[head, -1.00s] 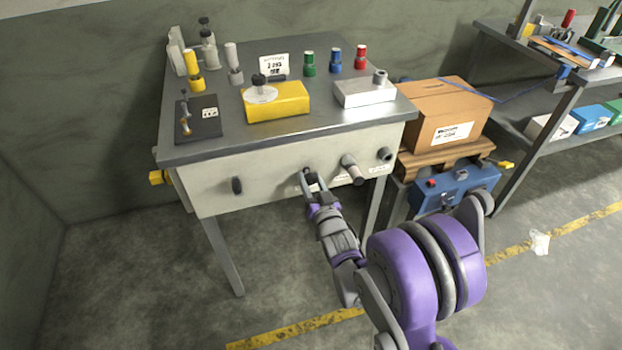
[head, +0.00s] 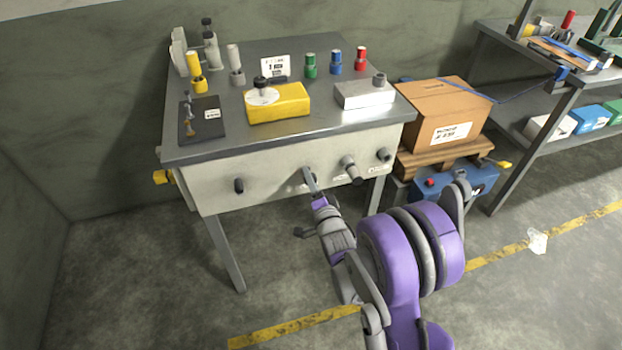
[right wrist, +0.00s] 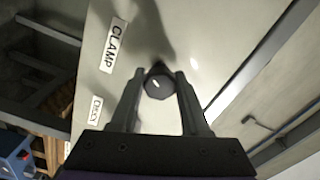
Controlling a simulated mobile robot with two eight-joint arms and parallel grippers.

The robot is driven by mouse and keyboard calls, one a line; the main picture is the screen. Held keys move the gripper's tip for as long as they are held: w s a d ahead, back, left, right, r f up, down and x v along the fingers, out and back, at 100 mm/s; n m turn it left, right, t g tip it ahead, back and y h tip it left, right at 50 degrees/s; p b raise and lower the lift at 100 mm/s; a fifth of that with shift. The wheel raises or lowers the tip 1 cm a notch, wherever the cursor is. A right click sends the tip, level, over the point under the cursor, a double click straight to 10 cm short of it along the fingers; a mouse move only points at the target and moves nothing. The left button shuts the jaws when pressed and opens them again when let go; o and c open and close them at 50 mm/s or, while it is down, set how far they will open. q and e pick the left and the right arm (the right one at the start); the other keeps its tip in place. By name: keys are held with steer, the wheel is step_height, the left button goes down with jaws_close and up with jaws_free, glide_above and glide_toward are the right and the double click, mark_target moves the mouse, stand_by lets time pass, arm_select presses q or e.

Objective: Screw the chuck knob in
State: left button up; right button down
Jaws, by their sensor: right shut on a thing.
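My right gripper (head: 308,176) is at the front panel (head: 270,182) of the grey workbench. Its two fingers are shut on a dark, faceted, round-faced knob (right wrist: 159,83), which shows between the fingertips in the right wrist view. In the head view the fingers and wrist hide most of this knob. It sits against the pale panel; its thread is not visible. A label reading CLAMP (right wrist: 114,45) is on the panel near it, with a second small label (right wrist: 96,107) that is hard to read. My left gripper is not in view.
A longer grey knob (head: 351,170) juts from the panel just right of my gripper, with another knob (head: 384,155) beyond. A dark oval handle (head: 239,185) is on the left. A cardboard box (head: 447,112) stands right of the bench.

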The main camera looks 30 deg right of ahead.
steer(key=m, duration=0.4)
steer(key=shift+s+m+p, duration=0.1)
steer(key=shift+m+p, duration=0.2)
steer(key=shift+p, duration=0.1)
steer(key=m, duration=0.4)
steer(key=shift+m+p, duration=0.3)
steer(key=shift+p, duration=0.1)
steer(key=m, duration=0.4)
steer(key=shift+m+p, duration=0.3)
steer(key=shift+p, duration=0.05)
steer(key=shift+f+m+p, duration=0.1)
steer(key=shift+m+p, duration=0.2)
steer(key=shift+m, duration=1.5)
steer(key=shift+c, duration=1.9)
jaws_free()
